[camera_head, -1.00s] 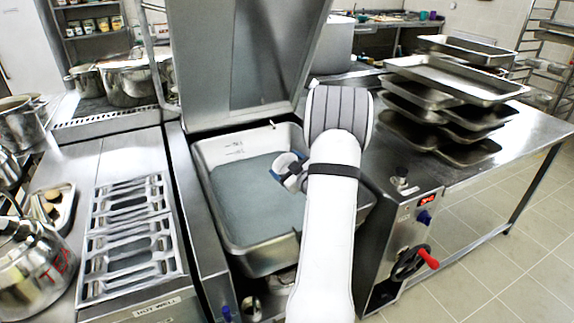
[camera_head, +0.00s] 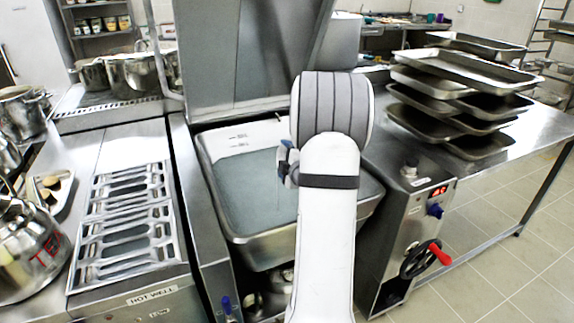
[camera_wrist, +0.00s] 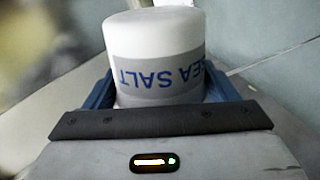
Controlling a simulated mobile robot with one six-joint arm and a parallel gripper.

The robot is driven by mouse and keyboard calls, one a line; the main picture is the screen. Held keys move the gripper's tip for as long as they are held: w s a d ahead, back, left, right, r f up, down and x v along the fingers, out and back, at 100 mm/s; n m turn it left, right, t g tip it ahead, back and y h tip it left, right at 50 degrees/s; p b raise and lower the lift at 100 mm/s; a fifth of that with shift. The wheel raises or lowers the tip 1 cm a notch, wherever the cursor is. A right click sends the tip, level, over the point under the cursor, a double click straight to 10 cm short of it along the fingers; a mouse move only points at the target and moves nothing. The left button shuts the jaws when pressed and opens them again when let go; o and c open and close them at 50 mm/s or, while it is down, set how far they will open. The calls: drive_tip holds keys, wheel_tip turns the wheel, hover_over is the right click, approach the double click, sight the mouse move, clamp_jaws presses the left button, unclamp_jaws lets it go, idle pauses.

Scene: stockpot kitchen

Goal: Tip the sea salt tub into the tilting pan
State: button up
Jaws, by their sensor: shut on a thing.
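The tilting pan (camera_head: 236,139) stands open with its lid raised, and grey-blue liquid lies in it. My gripper (camera_head: 285,163) is over the pan's right half, just left of my forearm. In the wrist view the white sea salt tub (camera_wrist: 155,40) sits between my gripper's blue fingers (camera_wrist: 158,98), which are shut on it. Its grey band reads SEA SALT, upside down in that view. In the head view my arm hides most or all of the tub. A faint thin line shows below the gripper; I cannot tell whether it is falling salt.
The raised lid (camera_head: 245,60) stands behind the pan. A control box (camera_head: 415,215) with a red-handled wheel (camera_head: 420,258) is right of it. Stacked metal trays (camera_head: 470,85) fill the right counter. The hot well (camera_head: 130,225) and a kettle (camera_head: 30,250) are at left.

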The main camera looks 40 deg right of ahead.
drive_tip(key=shift+w+a+f+n+b, duration=0.1)
drive_tip(key=shift+a+f+n+b, duration=0.25)
drive_tip(key=shift+b, duration=0.8)
drive_tip(key=shift+w+f+n+b, duration=0.1)
drive_tip(key=shift+n+b, duration=0.45)
drive_tip(key=shift+b, duration=0.55)
drive_tip(key=n+h+b, duration=0.1)
drive_tip(key=b, duration=0.2)
drive_tip(key=shift+a+g+b, duration=0.3)
drive_tip(key=shift+b, duration=0.05)
drive_tip(key=b, duration=0.2)
drive_tip(key=n+b, duration=0.1)
drive_tip(key=shift+w+a+b, duration=0.1)
drive_tip(key=shift+a+b, duration=0.2)
drive_tip(key=shift+b, duration=0.1)
drive_tip(key=n+b, duration=0.1)
drive_tip(key=b, duration=0.2)
drive_tip(key=a+n+h+b, duration=0.1)
drive_tip(key=b, duration=0.3)
drive_tip(key=shift+w+n, duration=0.15)
drive_tip(key=shift+n, duration=0.15)
drive_tip(key=shift+r+b, duration=0.1)
drive_tip(key=shift+b, duration=0.4)
